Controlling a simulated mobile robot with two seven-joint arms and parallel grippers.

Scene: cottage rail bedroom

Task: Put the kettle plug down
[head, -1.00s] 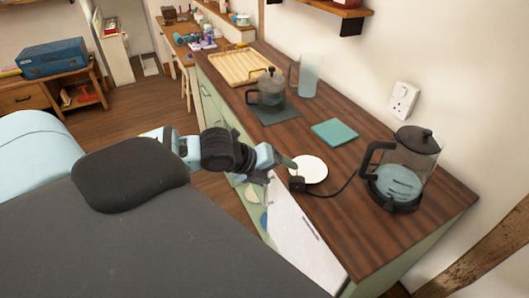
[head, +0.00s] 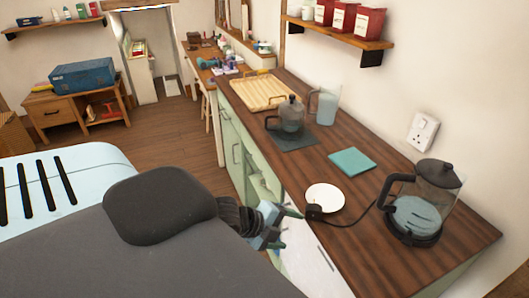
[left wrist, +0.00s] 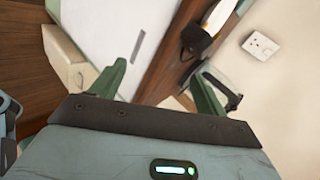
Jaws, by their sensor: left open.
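The black kettle plug (head: 315,212) lies on the dark wooden counter (head: 375,240) at the near edge of a small white saucer (head: 324,197). Its cord runs right to the glass kettle (head: 420,208) on its black base. My left gripper (head: 287,227) is open and empty, apart from the plug, just left of the counter's front edge. In the left wrist view its two fingers (left wrist: 162,88) are spread, with the plug (left wrist: 196,40) beyond them at upper right. My right gripper is not in view.
Bare counter lies in front of the kettle.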

